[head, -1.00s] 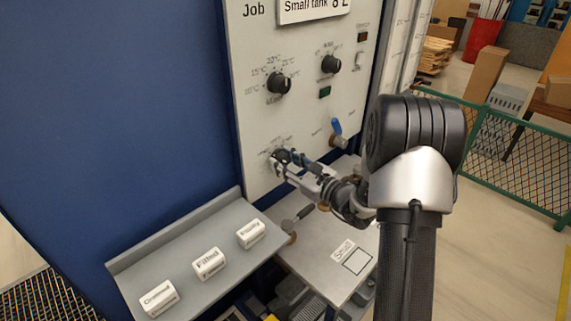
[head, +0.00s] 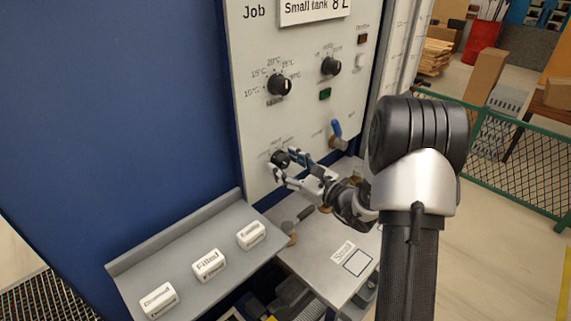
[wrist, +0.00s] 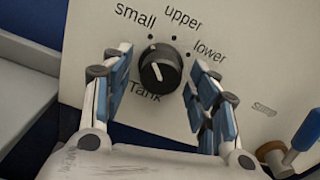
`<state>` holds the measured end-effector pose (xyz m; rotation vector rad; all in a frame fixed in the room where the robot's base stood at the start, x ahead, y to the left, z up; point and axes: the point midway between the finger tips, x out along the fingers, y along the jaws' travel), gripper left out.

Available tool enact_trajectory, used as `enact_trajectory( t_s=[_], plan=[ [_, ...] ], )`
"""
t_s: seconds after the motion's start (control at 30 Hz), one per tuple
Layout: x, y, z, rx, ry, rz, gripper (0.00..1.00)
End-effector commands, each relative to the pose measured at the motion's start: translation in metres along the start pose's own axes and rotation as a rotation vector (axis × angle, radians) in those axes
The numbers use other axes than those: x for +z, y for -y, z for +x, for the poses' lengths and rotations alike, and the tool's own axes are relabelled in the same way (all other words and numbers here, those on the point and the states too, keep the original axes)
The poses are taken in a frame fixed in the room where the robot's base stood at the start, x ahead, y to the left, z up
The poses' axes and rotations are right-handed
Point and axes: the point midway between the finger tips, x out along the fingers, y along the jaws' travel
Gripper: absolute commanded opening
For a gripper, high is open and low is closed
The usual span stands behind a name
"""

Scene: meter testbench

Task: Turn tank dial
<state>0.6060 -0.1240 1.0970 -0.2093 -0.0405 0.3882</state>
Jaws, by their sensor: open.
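The tank dial (wrist: 160,67) is a round black knob on the pale panel, labelled "Tank" below and "small", "upper" and "lower" around its top. Its white pointer mark appears to lean up and left towards "small". In the head view the dial (head: 281,159) is low on the panel, partly behind my fingers. My gripper (head: 288,168) is open. In the wrist view its blue-padded fingers (wrist: 160,88) stand on the left and right of the dial with gaps on both sides, holding nothing.
A blue-handled valve (head: 337,132) is right of the dial. Two other black knobs (head: 279,84) (head: 330,66) are higher on the panel. A grey shelf (head: 190,238) with labelled white blocks and a bench (head: 318,250) marked "Small" lie below.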

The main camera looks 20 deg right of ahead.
Motion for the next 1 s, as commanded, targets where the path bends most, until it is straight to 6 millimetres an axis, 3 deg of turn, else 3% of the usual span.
enact_trajectory(
  t_s=[0.5,0.7,1.0],
  plan=[
    [0.0,0.002,-0.098,-0.005,-0.001,0.0,0.54],
    [0.0,0.0,-0.113,-0.001,0.0,0.0,0.54],
    [0.0,0.0,-0.114,0.0,0.0,0.0,0.54]
  ],
)
